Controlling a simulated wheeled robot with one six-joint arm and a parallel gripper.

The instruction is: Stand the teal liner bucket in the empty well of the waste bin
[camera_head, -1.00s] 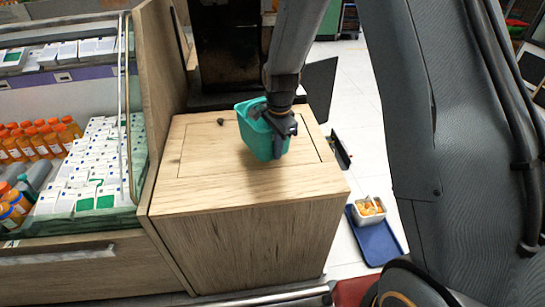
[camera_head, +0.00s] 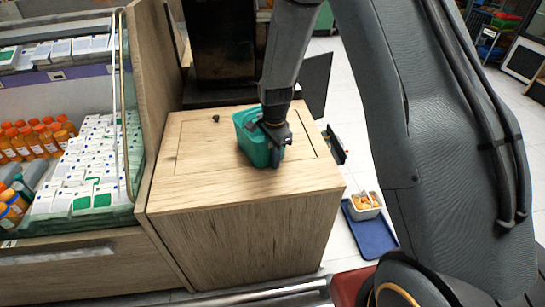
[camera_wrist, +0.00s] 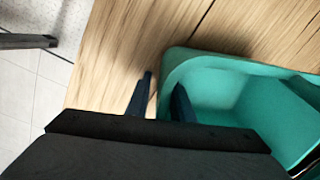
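The teal liner bucket (camera_head: 250,133) is at the right half of the wooden cabinet top, open side up. I cannot tell whether its base touches the wood. My gripper (camera_head: 274,152) is at its near right wall. In the wrist view, my gripper (camera_wrist: 163,82) straddles the rim of the bucket (camera_wrist: 245,95), one dark finger inside and one outside. It looks shut on the wall, though a sliver of wood shows beside the outer finger. I cannot make out a waste bin or an empty well.
The wooden cabinet top (camera_head: 215,183) has a rectangular seam and a small dark knob (camera_head: 216,118). A shelf with orange bottles (camera_head: 35,140) and cartons stands left. A dark machine (camera_head: 222,45) stands behind. A blue tray (camera_head: 370,235) and a white tub of orange pieces (camera_head: 364,205) lie on the floor at right.

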